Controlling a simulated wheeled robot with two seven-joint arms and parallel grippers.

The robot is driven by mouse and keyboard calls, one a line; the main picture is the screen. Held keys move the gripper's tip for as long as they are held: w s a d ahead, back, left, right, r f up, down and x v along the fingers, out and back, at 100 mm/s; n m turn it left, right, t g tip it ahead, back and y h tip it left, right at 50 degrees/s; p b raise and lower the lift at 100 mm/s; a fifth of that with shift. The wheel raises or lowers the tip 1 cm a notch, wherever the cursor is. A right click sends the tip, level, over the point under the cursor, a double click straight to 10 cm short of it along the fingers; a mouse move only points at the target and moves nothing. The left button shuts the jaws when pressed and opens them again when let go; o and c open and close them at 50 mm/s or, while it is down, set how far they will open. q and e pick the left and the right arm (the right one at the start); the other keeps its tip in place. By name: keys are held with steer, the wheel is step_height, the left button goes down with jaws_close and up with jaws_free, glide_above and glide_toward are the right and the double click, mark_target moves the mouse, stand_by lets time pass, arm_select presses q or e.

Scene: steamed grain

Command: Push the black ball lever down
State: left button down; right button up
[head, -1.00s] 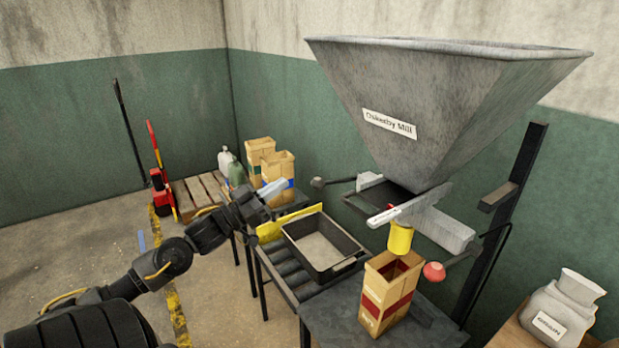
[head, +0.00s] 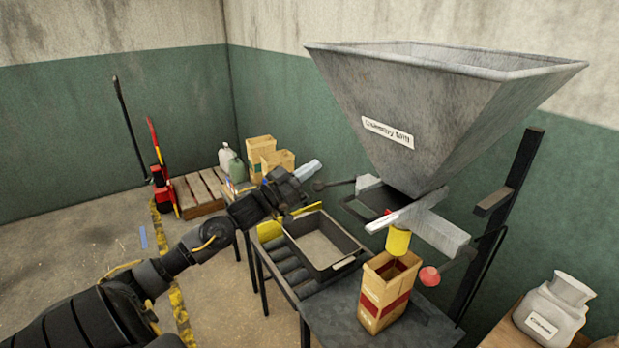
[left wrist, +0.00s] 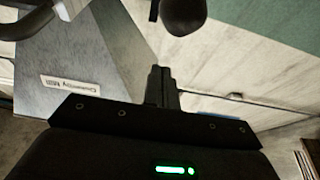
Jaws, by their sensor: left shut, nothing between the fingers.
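The black ball lever (head: 319,186) sticks out to the left from under the grey hopper, its ball at the end of a thin dark rod. In the left wrist view the black ball (left wrist: 184,14) is large at the top edge, partly cut off. My left gripper (head: 308,170) is shut and empty. In the head view its tip appears close to the ball, slightly above and left of it. In the left wrist view the closed fingers (left wrist: 160,82) point toward the ball with a gap between. I cannot tell the exact depth. My right gripper is not in view.
The labelled hopper (head: 440,110) stands at the right, with a red ball lever (head: 429,276) and a yellow spout (head: 398,240) below. An open paper bag (head: 380,300) stands under the spout. A black tray (head: 295,250) sits on rollers below my arm.

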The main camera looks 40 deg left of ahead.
arm_select(q)
step_height(320, 180, down, 4)
steer(key=shift+f+p, duration=0.1)
steer(key=shift+p, duration=0.25)
